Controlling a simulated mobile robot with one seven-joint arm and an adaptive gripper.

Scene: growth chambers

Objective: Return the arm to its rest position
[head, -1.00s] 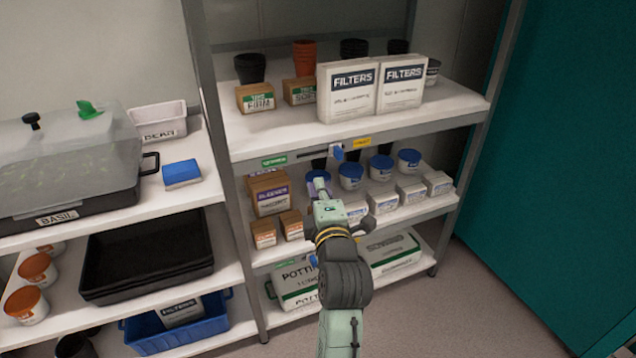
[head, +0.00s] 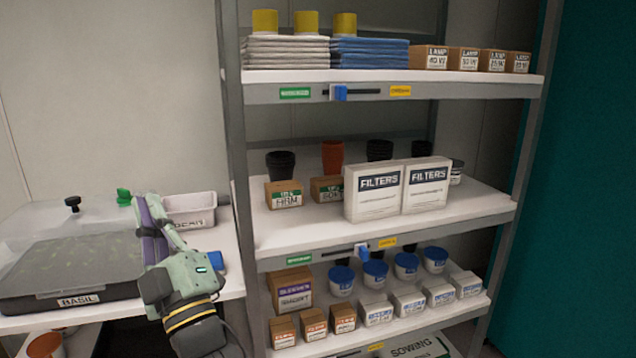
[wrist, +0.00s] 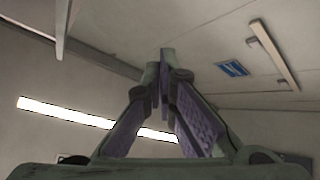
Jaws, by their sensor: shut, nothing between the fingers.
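My gripper (head: 147,204) shows at the lower left of the head view, pointing up in front of the basil tray and the white bin. It is empty. My arm's pale green and dark links stand below it at the bottom edge. In the wrist view the two purple-padded fingers of my gripper (wrist: 164,62) come together at their tips, with the ceiling behind them. The rest of my arm is out of view.
The lidded basil tray (head: 75,299) and white bin (head: 193,207) stand on the left shelf. A blue box (head: 217,262) is partly hidden by my arm. The right rack holds filter boxes (head: 374,193) and blue-lidded tubs (head: 375,273). Ceiling lights (wrist: 65,113) show in the wrist view.

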